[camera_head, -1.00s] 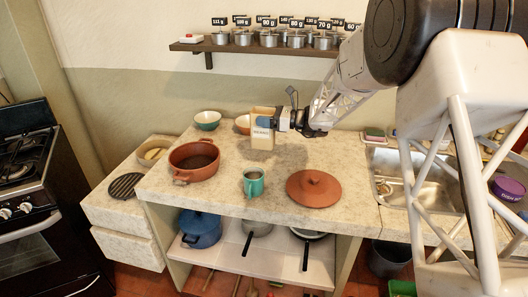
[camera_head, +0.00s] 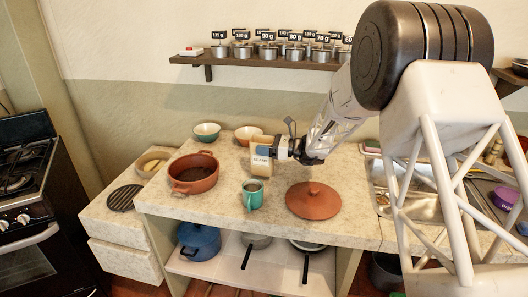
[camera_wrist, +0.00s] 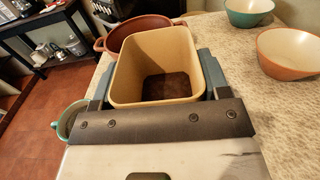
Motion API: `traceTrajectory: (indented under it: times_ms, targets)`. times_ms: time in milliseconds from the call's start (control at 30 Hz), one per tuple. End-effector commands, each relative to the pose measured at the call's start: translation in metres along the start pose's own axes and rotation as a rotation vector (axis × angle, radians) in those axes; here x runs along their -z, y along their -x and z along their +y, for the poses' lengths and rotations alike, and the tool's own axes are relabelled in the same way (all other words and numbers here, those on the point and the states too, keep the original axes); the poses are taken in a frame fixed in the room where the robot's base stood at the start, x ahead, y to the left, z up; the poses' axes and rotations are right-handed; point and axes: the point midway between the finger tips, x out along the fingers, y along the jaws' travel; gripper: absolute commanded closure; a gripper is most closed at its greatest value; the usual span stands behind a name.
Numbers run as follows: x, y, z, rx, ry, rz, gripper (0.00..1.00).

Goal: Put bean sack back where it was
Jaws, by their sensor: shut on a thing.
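The bean sack (camera_head: 261,161) shows as a cream, open-topped box with a dark-lettered label, upright over the back middle of the counter. In the wrist view the bean sack (camera_wrist: 154,54) is open towards me, with dark contents at the bottom. My gripper (camera_head: 272,148) is shut on it, with a finger on either side of it in the wrist view (camera_wrist: 157,82). I cannot tell if its base touches the counter. The wall shelf (camera_head: 235,61) holds several small metal pots with weight signs.
On the counter (camera_head: 225,210) stand a terracotta pot (camera_head: 193,181), a green mug (camera_head: 252,195), a terracotta lid (camera_head: 313,203), a teal bowl (camera_head: 207,132) and an orange bowl (camera_head: 248,134). A sink lies right.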

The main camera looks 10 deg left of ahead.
Motion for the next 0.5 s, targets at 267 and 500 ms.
traceTrajectory:
  times_ms: [267, 500]
  targets:
    - [0.024, 0.0, 0.0, 0.0, 0.001, -0.001, 0.87]
    - [0.025, 0.0, 0.0, 0.0, 0.001, -0.001, 0.87]
